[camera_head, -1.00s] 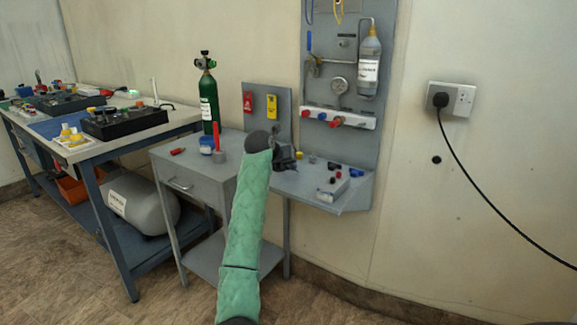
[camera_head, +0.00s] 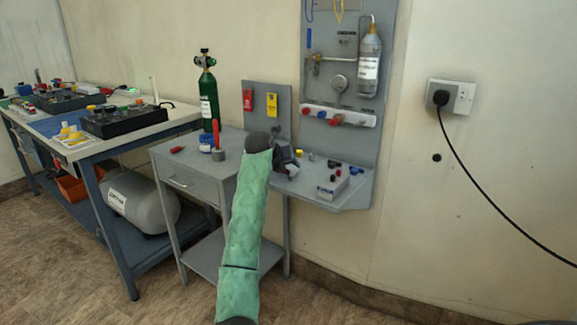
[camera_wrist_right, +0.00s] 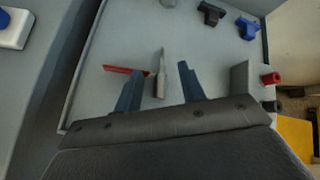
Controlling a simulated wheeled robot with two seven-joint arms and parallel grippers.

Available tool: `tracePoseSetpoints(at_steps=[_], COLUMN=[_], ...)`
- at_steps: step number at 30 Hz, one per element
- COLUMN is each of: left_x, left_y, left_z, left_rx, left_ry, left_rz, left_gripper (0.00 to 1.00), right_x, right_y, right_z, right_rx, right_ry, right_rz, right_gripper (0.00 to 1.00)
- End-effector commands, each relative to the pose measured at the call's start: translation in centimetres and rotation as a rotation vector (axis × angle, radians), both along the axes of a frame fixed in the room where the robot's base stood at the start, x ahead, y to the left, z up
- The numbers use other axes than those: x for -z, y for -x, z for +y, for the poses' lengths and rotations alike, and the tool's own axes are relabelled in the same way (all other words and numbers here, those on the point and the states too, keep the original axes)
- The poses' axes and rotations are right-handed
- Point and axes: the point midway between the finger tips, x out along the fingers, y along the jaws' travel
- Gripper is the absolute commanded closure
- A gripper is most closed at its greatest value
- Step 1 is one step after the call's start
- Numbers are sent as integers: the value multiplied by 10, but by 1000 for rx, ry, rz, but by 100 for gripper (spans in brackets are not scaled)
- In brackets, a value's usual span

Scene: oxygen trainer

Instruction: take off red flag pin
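The red flag pin is a thin red flag (camera_wrist_right: 122,69) joined to a grey metal pin (camera_wrist_right: 160,80) over the grey shelf in the right wrist view. My right gripper (camera_wrist_right: 159,69) is open, with one dark finger on each side of the pin and visible gaps to it. The flag reaches left past the left finger, which covers a little of it. In the head view my right gripper (camera_head: 288,160) is over the left end of the shelf, and the pin cannot be made out there. My left gripper is not in view.
The shelf (camera_head: 345,203) holds several small fittings and a grey box (camera_head: 332,187). A panel with a bottle (camera_head: 369,62) rises behind it. In the wrist view a red knob (camera_wrist_right: 270,78) sits right of the fingers.

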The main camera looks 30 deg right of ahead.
Motion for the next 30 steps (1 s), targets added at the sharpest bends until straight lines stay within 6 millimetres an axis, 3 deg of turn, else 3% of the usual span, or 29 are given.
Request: tracePoseSetpoints(at_steps=[7, 13, 21, 30], left_x=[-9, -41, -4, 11], left_y=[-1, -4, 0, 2], left_z=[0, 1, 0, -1], left_rx=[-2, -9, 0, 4], left_ry=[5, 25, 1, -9], left_rz=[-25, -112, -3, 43], left_gripper=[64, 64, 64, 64], right_x=[0, 0, -34, -49], right_y=[0, 0, 15, 22], right_z=[0, 0, 38, 55], right_rx=[0, 0, -1, 0], right_ry=[0, 0, -1, 0], right_rz=[0, 0, -2, 0], right_gripper=[60, 60, 60, 60])
